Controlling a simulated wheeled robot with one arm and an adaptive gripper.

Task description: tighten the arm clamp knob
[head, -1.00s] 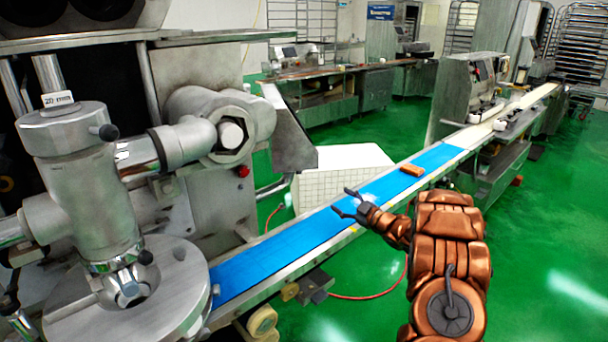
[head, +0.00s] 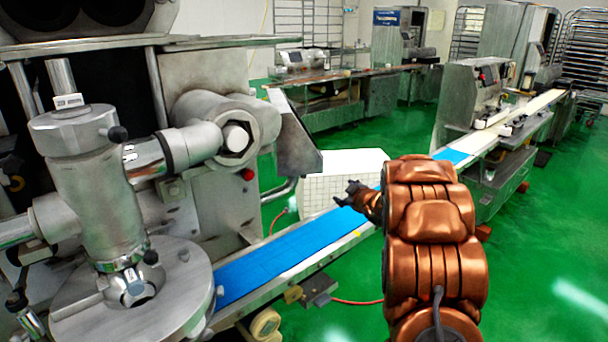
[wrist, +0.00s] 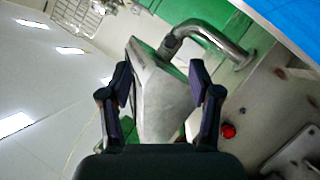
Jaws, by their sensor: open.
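The encrusting machine fills the left of the head view. Its upright metal cylinder (head: 90,190) carries a small black knob (head: 117,133) near the top and another black knob (head: 151,257) low down. A horizontal metal arm (head: 165,155) joins the cylinder to a round housing with a pale hex-shaped end (head: 236,138). I cannot tell which of these is the arm clamp knob. My gripper (head: 346,194) is open and empty over the blue belt, well right of these parts. In the wrist view my gripper (wrist: 162,85) shows both fingers apart, with a grey metal guard (wrist: 165,100) beyond them.
The blue conveyor belt (head: 265,265) runs from the machine's base toward the back right. A red button (head: 248,174) is on the machine's side; it also shows in the wrist view (wrist: 228,131). A white tiled box (head: 340,170) stands behind the belt. Green floor lies open at right.

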